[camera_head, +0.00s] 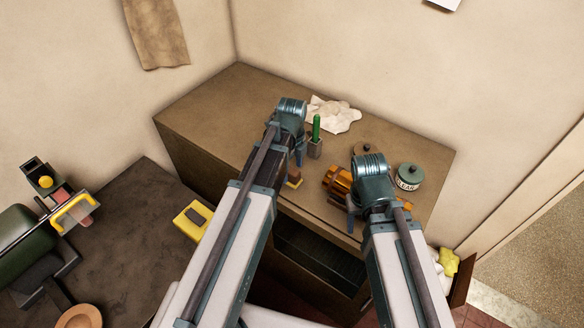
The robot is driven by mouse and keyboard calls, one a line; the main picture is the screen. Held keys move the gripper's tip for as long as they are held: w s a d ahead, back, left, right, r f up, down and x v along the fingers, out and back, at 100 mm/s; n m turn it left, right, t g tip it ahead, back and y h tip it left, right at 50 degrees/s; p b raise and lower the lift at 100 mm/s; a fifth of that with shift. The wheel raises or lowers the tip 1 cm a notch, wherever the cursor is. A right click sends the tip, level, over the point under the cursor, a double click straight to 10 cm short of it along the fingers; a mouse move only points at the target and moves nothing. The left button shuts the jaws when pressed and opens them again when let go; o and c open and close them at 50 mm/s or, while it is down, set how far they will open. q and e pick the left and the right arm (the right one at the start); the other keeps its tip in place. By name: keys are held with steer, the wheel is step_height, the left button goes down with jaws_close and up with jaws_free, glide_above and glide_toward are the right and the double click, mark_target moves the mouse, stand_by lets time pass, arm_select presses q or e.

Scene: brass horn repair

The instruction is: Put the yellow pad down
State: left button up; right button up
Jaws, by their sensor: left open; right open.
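A small block with yellow and reddish-brown faces (294,178) rests on the brown cabinet top near its front edge. A flat yellow piece with a dark block on it (187,224) lies at the right edge of the dark bench; I cannot tell which of the two is the yellow pad. My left gripper (298,159) is open just above the small block, apart from it as far as I can see. My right gripper (351,214) is open near the cabinet's front edge, in front of an amber-brown cylindrical object (336,180). My arms hide part of the cabinet top.
A dark bench (135,235) with a machine is at left. The cabinet's left top is clear.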

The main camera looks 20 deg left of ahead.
mark_target(292, 171)
arm_select(q)
step_height(292, 171, up, 10)
steer(key=p, duration=0.9)
steer(key=s+d+n, duration=0.5)
steer(key=s+n, duration=0.2)
steer(key=n, duration=0.2)
steer(key=s+d+n+y, duration=0.1)
steer(key=s+d+n, duration=0.4)
steer(key=s+n, duration=0.2)
steer(key=shift+s+d+f+n+b, duration=0.2)
steer(key=shift+d+n+b, duration=0.1)
steer(key=shift+n, duration=0.9)
